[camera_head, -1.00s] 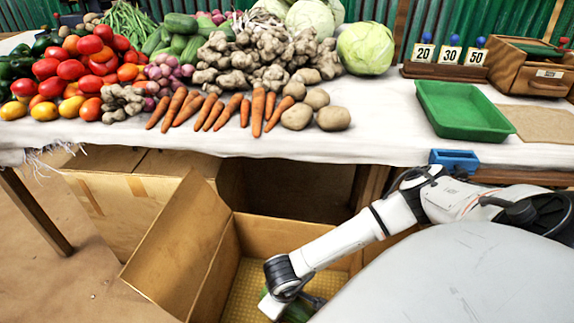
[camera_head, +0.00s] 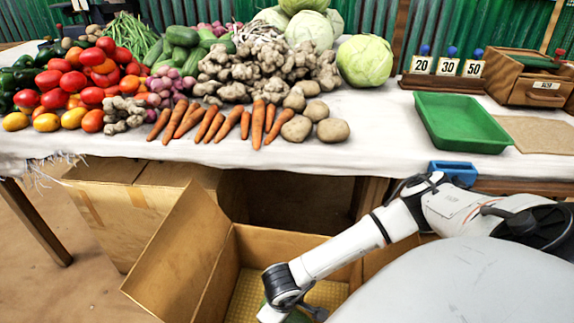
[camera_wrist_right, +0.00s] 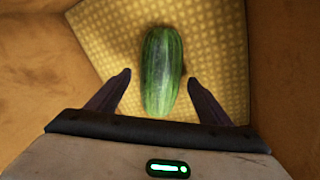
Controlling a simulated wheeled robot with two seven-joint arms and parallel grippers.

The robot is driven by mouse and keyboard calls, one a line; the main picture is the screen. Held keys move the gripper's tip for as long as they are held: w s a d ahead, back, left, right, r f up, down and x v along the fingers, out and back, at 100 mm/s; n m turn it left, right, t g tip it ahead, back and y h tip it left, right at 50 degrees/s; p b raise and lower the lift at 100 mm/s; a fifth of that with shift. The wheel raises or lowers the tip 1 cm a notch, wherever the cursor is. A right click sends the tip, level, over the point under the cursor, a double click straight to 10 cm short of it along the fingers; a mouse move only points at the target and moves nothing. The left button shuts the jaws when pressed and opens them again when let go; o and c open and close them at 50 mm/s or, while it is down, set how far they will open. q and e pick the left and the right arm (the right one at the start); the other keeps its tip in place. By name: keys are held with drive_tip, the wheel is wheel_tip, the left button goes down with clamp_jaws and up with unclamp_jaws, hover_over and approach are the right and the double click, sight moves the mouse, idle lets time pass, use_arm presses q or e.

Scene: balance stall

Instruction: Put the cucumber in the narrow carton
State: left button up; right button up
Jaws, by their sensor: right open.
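A dark green striped cucumber (camera_wrist_right: 161,68) lies on the yellow textured floor of an open cardboard carton, whose wall (camera_wrist_right: 285,60) shows in the right wrist view. My right gripper (camera_wrist_right: 158,78) is open, with one finger on each side of the cucumber's near part. A gap shows on both sides, and the cucumber reaches beyond the fingertips. In the head view my right arm reaches down into the open carton (camera_head: 185,255) below the table. Its fingertips are hidden there, and only a bit of green shows by the wrist. My left gripper is not in view.
A second carton (camera_head: 125,215) stands left of the open one, under the table's front edge. The table holds heaped vegetables, including more cucumbers (camera_head: 180,37), and a green tray (camera_head: 462,122). A blue box (camera_head: 454,171) is at the table's front edge.

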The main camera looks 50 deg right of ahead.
use_arm(q)
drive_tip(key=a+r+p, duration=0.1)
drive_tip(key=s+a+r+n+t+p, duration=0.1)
drive_tip(key=p, duration=0.1)
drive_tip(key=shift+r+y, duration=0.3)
use_arm(e)
wheel_tip(320, 180, up, 10)
drive_tip(key=s+a, duration=0.1)
drive_tip(key=shift+a, duration=0.35)
